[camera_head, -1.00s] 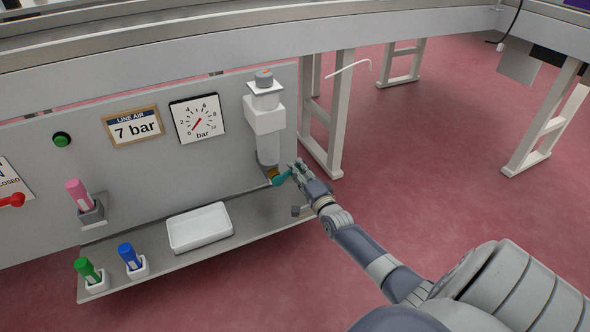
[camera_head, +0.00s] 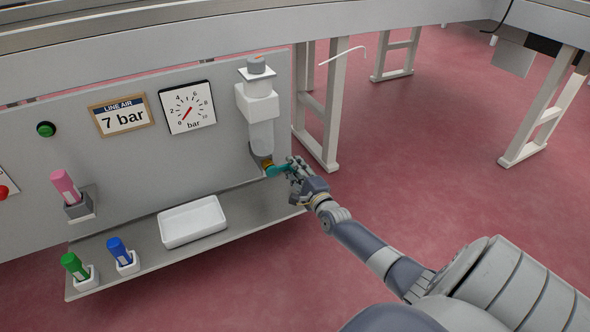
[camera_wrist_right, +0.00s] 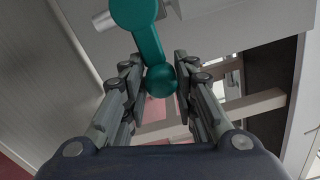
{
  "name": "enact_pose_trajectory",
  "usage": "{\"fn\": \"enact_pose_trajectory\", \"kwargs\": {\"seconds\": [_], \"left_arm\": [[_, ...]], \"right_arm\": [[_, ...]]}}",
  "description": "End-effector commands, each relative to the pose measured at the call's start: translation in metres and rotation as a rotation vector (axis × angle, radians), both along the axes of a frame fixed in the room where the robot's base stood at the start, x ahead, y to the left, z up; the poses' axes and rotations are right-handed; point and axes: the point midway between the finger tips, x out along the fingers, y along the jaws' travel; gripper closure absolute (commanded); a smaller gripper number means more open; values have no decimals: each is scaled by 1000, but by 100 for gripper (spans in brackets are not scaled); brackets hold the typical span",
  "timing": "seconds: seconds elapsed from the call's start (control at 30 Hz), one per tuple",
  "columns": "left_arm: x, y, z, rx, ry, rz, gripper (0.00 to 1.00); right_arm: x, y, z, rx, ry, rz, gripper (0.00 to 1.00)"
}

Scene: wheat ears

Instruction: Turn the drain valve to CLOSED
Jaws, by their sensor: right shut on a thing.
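The drain valve's teal handle (camera_head: 277,170) sits at the bottom of the clear filter bowl (camera_head: 261,138) on the grey panel. A brass-coloured fitting (camera_head: 267,164) shows beside it. My right gripper (camera_head: 291,168) is shut on the handle from the right side. In the right wrist view the teal handle (camera_wrist_right: 150,45) runs up from a round knob between the fingers of my right gripper (camera_wrist_right: 160,65). Any OPEN or CLOSED marking by this valve is not readable. My left gripper is not in view.
A pressure gauge (camera_head: 188,107) and a "7 bar" sign (camera_head: 122,116) are left of the filter.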

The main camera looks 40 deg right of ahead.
Motion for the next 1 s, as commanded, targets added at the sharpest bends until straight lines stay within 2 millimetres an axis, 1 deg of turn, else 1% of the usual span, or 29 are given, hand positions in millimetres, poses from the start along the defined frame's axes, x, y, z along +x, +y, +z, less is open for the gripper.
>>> {"fn": "enact_pose_trajectory", "kwargs": {"seconds": [0.03,0.27,0.3,0.37,0.4,0.77,0.87,1.0], "left_arm": [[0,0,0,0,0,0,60],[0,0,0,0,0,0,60],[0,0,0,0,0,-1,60],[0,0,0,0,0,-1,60],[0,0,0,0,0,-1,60],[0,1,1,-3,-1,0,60],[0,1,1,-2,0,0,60],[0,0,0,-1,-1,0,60]], "right_arm": [[2,3,2,14,-8,4,100],[1,3,2,14,-6,2,100],[1,2,2,14,-6,2,69],[1,2,1,12,-6,2,55],[1,2,1,11,-4,2,54],[-2,1,-1,5,0,0,54],[-10,3,-2,6,2,0,54],[-30,8,-2,8,2,0,54]]}}
